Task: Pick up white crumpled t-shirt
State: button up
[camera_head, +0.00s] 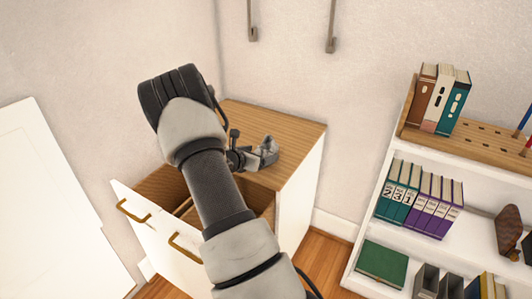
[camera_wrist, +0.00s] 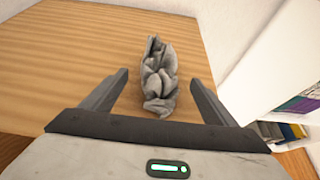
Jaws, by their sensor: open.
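The crumpled t-shirt (camera_wrist: 160,72) looks light grey-white in the wrist view and lies bunched on a wooden top (camera_wrist: 70,60). In the head view a small grey lump, which seems to be the t-shirt (camera_head: 269,149), sits on the cabinet's wooden top (camera_head: 290,125). My gripper (camera_wrist: 159,82) is open, with one finger on each side of the t-shirt in the wrist view. The near end of the t-shirt shows between the fingers, and neither finger visibly touches it. In the head view my gripper (camera_head: 238,158) is small and partly hidden by my arm.
The white cabinet has an open drawer (camera_head: 150,217) below my arm. A white bookshelf (camera_head: 370,215) with books stands to the right. Two hooks (camera_head: 330,40) hang on the back wall. A white panel (camera_head: 50,210) is at the left. The wooden top around the t-shirt is clear.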

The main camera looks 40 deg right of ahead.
aim_at(266, 151)
jog(key=b+x, duration=0.1)
jog(key=x, duration=0.4)
jog(key=shift+d, duration=0.1)
jog(key=shift+c, duration=0.3)
jog(key=shift+r, duration=0.1)
jog(key=c, duration=1.1)
jog(key=shift+c, duration=0.3)
